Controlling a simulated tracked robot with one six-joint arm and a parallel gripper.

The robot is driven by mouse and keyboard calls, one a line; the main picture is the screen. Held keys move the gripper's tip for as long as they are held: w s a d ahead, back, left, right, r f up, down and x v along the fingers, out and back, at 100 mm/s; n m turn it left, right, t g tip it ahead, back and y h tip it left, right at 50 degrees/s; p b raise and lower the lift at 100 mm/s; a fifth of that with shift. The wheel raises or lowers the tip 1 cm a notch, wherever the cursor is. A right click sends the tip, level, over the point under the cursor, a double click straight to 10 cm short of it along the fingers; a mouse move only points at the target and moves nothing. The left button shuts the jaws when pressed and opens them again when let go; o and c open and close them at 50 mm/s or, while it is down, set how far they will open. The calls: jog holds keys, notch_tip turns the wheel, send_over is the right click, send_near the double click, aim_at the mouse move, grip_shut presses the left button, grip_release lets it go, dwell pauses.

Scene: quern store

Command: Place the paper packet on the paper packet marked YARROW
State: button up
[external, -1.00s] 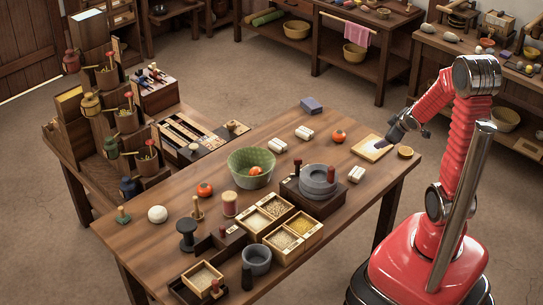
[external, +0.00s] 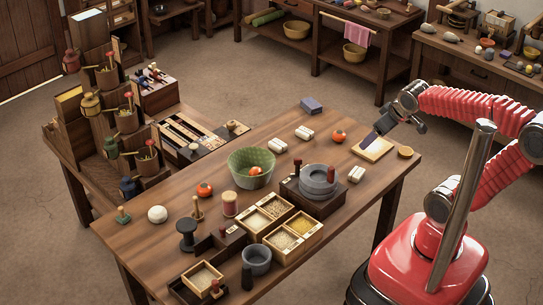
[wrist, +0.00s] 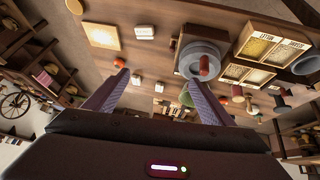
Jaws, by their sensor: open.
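Three small white paper packets lie on the long wooden table. One packet (external: 356,174) is at the right, beside the stone quern; it also shows in the wrist view (wrist: 145,32). The other two, a nearer packet (external: 278,145) and a farther packet (external: 305,132), lie close together behind the green bowl, and show small in the wrist view. Any lettering, YARROW included, is too small to read. My gripper (external: 368,142) is above the pale board at the table's right end, apart from all packets. In the wrist view its fingers (wrist: 155,75) are spread and empty.
The pale board (external: 373,150) lies near a small round wooden dish (external: 405,152). The quern (external: 318,181), green bowl (external: 251,168), grain boxes (external: 293,236) and an orange-red fruit (external: 338,136) stand around. A blue-purple block (external: 311,105) lies at the back edge.

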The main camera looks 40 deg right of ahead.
jog(key=s+a+r+y, duration=0.2)
jog(key=s+a, duration=0.2)
jog(key=a, duration=0.2)
jog(key=n+g, duration=0.2)
jog(key=g, duration=0.4)
send_over(355, 171)
notch_tip(355, 171, down, 17)
jog(key=shift+s+d+r, duration=0.1)
jog(key=shift+s+r, duration=0.05)
jog(key=shift+s, duration=0.1)
notch_tip(355, 171, down, 8)
jog(key=shift+f, duration=0.35)
dwell(0.4)
jog(key=shift+w+f, duration=0.15)
jog(key=shift+f, duration=2.4)
